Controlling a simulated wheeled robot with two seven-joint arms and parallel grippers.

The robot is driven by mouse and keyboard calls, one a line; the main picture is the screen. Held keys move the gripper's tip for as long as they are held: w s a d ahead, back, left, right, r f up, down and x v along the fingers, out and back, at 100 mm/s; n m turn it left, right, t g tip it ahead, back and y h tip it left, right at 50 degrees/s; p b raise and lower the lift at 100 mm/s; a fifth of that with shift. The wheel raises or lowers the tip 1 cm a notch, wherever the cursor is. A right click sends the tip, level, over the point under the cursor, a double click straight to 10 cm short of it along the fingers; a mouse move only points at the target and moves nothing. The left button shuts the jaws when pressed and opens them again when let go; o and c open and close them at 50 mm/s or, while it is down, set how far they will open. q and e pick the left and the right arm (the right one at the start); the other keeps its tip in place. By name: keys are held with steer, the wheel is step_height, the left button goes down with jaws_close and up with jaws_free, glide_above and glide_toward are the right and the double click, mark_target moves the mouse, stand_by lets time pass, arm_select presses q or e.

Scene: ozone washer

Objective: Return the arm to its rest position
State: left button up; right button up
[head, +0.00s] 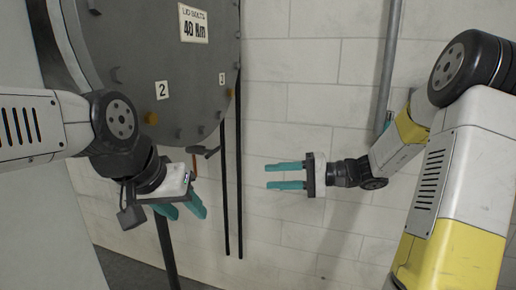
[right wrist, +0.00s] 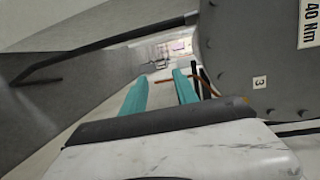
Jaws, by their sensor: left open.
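My right gripper (head: 285,176) is in the middle of the head view, in front of the white block wall, with its two teal fingers pointing left. The fingers are parallel and apart, with nothing between them. In the right wrist view the same gripper (right wrist: 160,90) shows two teal fingers with a gap. My left gripper (head: 185,211) is at the lower left of the head view, below the round grey vessel, with its teal fingers angled down and to the right. Its fingers are apart and I see nothing held.
The large grey vessel (head: 150,60) fills the upper left, with a "40 Nm" label (head: 193,25) and numbered bolts at its rim. Dark vertical pipes (head: 239,170) stand between it and my right gripper. A grey conduit (head: 388,65) runs down the wall (head: 300,100).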

steer(key=s+f+n+g+h, duration=0.1)
steer(key=s+n+g+h, duration=0.1)
steer(key=s+h, duration=0.8)
steer(key=s+d+r+t+h, duration=0.3)
steer(key=s+d+t, duration=0.3)
steer(key=s+d, duration=0.2)
steer(key=shift+s+d+r+h, duration=0.15)
steer(key=shift+d+h, duration=0.4)
steer(key=shift+h, duration=0.15)
